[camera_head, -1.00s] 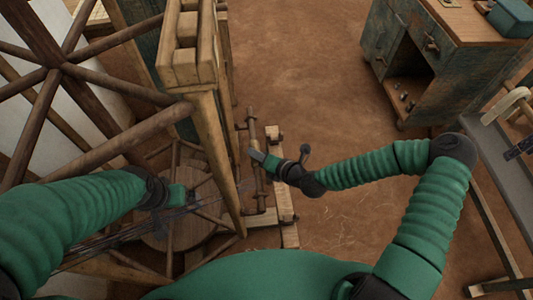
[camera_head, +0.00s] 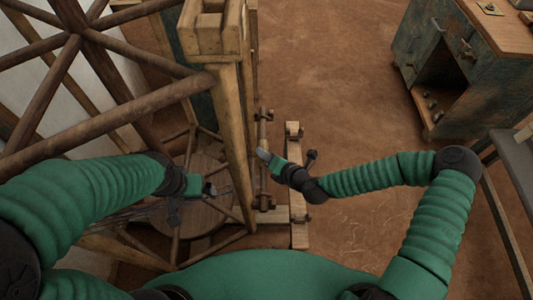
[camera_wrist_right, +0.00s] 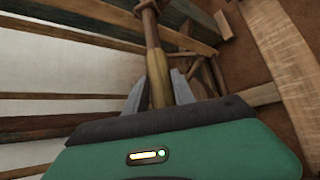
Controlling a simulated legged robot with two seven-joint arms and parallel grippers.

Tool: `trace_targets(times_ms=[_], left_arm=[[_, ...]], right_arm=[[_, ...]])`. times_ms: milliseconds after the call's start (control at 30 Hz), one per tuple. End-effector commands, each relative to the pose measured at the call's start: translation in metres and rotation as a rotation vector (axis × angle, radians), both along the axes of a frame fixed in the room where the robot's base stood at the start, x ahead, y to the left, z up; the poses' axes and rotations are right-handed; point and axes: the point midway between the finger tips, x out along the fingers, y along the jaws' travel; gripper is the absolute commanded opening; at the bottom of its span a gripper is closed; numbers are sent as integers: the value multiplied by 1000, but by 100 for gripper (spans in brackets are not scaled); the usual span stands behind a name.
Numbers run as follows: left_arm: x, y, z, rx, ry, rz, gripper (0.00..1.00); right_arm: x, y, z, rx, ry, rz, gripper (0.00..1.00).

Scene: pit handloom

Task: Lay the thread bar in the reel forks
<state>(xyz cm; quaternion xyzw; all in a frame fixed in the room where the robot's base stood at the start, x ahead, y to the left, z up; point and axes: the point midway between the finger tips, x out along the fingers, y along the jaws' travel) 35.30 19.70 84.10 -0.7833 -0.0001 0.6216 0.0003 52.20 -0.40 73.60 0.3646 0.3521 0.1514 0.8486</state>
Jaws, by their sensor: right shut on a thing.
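The thread bar (camera_head: 264,133) is a slim brown wooden bar with a yellowish wound section. My right gripper (camera_head: 264,157) is shut on it; in the right wrist view the bar (camera_wrist_right: 156,62) runs between the two grey fingers (camera_wrist_right: 158,92). The bar lies roughly lengthwise, left of a pale wooden floor stand (camera_head: 298,185) with small blocks at its ends. I cannot tell which parts are the reel forks, or whether the bar touches them. My left gripper (camera_head: 211,189) is over the round wooden disc (camera_head: 190,220); its jaws are too small to read.
A large spoked wooden wheel (camera_head: 85,35) and a loom post (camera_head: 236,150) stand at the left, close to my left arm. A worn green cabinet (camera_head: 440,65) is at the upper right. Brown floor between is clear.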

Motion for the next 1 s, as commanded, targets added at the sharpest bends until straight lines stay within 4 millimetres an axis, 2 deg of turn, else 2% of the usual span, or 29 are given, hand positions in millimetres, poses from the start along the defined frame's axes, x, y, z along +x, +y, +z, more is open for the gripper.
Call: trace_targets(times_ms=[367, 400, 600, 867, 1000], left_arm=[[0, 0, -3, 0, 0, 0, 100], [0, 0, -3, 0, 0, 0, 100], [0, 0, -3, 0, 0, 0, 100], [0, 0, -3, 0, 0, 0, 100], [0, 0, 0, 0, 0, 0, 100]], right_arm=[[0, 0, -3, 0, -2, 0, 0], [0, 0, -3, 0, -2, 0, 33], [0, 0, -4, 1, -1, 0, 56], [0, -1, -4, -1, 1, 0, 56], [-9, -7, 3, 1, 2, -2, 56]])
